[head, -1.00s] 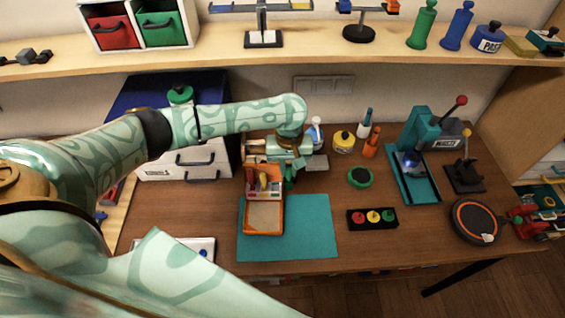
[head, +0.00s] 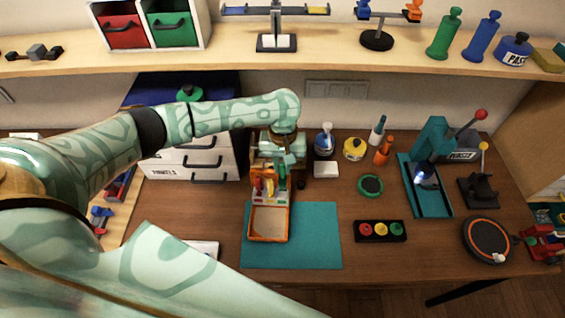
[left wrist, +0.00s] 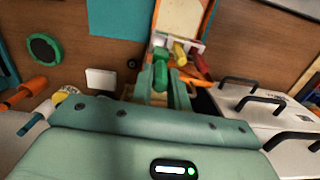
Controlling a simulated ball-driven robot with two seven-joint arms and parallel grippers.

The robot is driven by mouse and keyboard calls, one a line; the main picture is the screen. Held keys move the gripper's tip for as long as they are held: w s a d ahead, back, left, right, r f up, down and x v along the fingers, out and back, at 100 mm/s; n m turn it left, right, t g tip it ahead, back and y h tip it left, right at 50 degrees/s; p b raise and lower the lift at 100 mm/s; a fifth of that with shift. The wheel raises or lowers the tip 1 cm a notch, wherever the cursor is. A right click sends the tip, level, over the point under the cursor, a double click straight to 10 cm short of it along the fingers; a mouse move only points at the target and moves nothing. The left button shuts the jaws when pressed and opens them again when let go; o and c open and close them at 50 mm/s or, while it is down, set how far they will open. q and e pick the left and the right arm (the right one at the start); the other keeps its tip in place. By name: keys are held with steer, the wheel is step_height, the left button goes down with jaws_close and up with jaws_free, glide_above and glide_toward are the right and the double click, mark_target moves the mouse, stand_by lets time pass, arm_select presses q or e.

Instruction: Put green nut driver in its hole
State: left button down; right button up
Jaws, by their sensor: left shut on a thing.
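My left gripper (head: 282,180) is shut on the green nut driver (left wrist: 160,72), whose green handle shows between the fingers in the left wrist view. In the head view the nut driver (head: 282,172) is small and partly hidden by the gripper. They are at the back right of the orange tool holder (head: 251,224), which has a pale rack (head: 268,203). A yellow-handled driver (left wrist: 180,53) and a red-handled driver (left wrist: 197,65) stand in the rack, beside the green one. The hole and the green driver's tip are hidden. My right gripper is not in view.
The holder stands partly on a teal mat (head: 315,240). White drawers (head: 195,160) stand close on the left. A white block (head: 326,169), bottles and a green round pad (head: 370,186) are to the right. The mat's right side is clear.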

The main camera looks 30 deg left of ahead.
mark_target(283, 176)
arm_select(q)
steer(key=shift+s+d+f, duration=0.1)
steer(key=shift+f, duration=0.55)
steer(key=shift+s+d+f, duration=0.1)
steer(key=shift+f, duration=0.5)
steer(key=shift+a+f, duration=0.1)
steer(key=shift+f, duration=0.65)
steer(key=shift+r+p, duration=0.1)
steer(key=shift+p, duration=0.3)
steer(key=shift+p, duration=0.7)
steer(key=shift+s+f+b, duration=0.1)
steer(key=shift+f+b, duration=0.3)
steer(key=shift+f, duration=0.6)
